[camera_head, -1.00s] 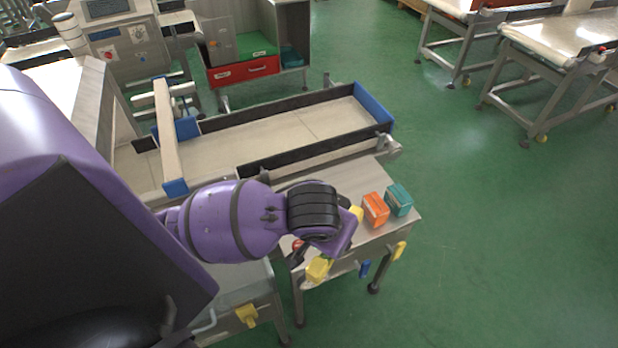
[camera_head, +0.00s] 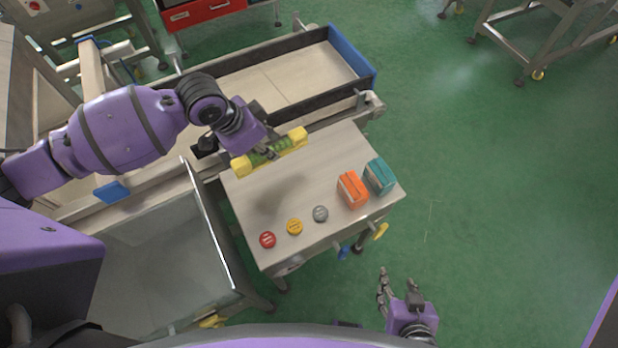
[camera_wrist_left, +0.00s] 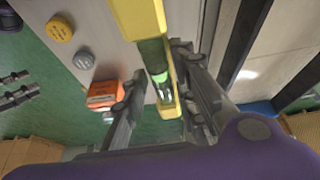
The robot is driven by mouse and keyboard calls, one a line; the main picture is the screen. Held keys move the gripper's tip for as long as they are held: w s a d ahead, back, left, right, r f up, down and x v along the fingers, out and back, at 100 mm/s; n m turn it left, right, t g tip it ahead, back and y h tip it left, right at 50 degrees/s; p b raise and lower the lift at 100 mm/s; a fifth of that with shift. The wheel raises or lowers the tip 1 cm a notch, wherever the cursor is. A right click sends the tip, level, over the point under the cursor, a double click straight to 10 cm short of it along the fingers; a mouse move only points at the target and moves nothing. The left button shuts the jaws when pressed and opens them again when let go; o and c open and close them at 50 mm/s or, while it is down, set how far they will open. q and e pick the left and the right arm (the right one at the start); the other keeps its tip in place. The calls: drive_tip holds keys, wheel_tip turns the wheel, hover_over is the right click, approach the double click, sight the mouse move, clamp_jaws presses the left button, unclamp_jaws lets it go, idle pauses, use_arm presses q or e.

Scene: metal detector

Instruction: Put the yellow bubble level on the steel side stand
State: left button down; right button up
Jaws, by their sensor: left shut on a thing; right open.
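The yellow bubble level (camera_head: 298,138) has a green middle part and is held lengthwise above the far left part of the steel side stand (camera_head: 320,222). A shadow lies on the stand below it. My left gripper (camera_head: 264,152) is shut on the level around its middle. The left wrist view shows the level (camera_wrist_left: 143,20) between the two fingers (camera_wrist_left: 165,95), which hide part of it. My right gripper (camera_head: 388,285) is open and empty, over the green floor in front of the stand.
On the stand are an orange box (camera_head: 352,190), a teal box (camera_head: 379,177), and red (camera_head: 267,240), yellow (camera_head: 294,227) and grey (camera_head: 320,213) discs. A conveyor with dark side rails (camera_head: 300,112) runs behind. The stand's middle is bare.

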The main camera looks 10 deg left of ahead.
use_arm(q)
drive_tip(key=shift+w+a+m, duration=0.15)
drive_tip(key=shift+w+m, duration=0.25)
drive_tip(key=shift+w, duration=0.2)
drive_tip(key=shift+f, duration=0.3)
approach(280, 169)
drive_tip(key=shift+w+d+r, duration=0.35)
drive_tip(key=shift+w+d, duration=0.3)
drive_tip(key=shift+d, duration=0.05)
drive_tip(key=shift+f, duration=0.6)
wheel_tip(280, 169, down, 4)
drive_tip(key=shift+r, duration=0.3)
use_arm(e)
drive_tip(key=shift+s+d+f, duration=0.35)
drive_tip(key=shift+s+d, duration=0.05)
drive_tip(key=shift+s, duration=0.05)
use_arm(q)
drive_tip(key=c, duration=1.8)
unclamp_jaws()
drive_tip(key=shift+f+b, duration=0.25)
drive_tip(key=shift+b, duration=0.05)
drive_tip(key=o, duration=0.4)
use_arm(e)
drive_tip(key=shift+a, duration=0.2)
